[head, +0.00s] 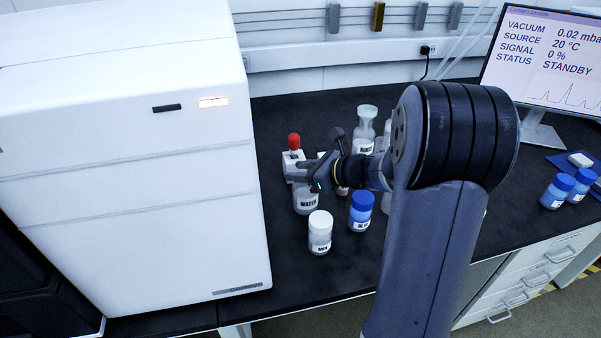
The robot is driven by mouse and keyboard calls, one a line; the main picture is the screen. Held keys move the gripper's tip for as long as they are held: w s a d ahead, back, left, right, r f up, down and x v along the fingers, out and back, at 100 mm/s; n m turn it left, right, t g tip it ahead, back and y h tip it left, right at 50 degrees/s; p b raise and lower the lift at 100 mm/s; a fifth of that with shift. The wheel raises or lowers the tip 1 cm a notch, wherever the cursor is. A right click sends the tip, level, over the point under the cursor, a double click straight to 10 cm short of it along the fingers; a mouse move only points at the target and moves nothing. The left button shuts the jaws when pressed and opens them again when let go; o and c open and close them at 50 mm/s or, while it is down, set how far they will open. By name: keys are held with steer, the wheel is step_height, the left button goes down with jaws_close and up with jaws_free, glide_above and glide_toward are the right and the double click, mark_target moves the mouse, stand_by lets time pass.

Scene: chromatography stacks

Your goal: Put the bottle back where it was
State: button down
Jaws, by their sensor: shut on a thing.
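A clear bottle with a label that seems to read WATER (306,200) is near the middle of the dark bench, just right of the large white instrument. My gripper (304,174) is shut on its upper part, and the fingers hide its top. The bottle looks upright. I cannot tell whether its base touches the bench.
A white-capped bottle (320,233) and a blue-capped bottle (361,211) stand close in front. The white instrument (130,150) walls off the left. A monitor (550,60) is at right.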

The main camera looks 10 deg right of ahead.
steer(key=shift+f, duration=0.15)
steer(key=c, duration=0.9)
jaws_free()
steer(key=shift+s+d+r, duration=0.15)
steer(key=shift+d+r, duration=0.05)
steer(key=shift+r, duration=0.1)
steer(key=p+v, duration=0.1)
steer(key=v, duration=1)
steer(key=shift+s+d, duration=0.2)
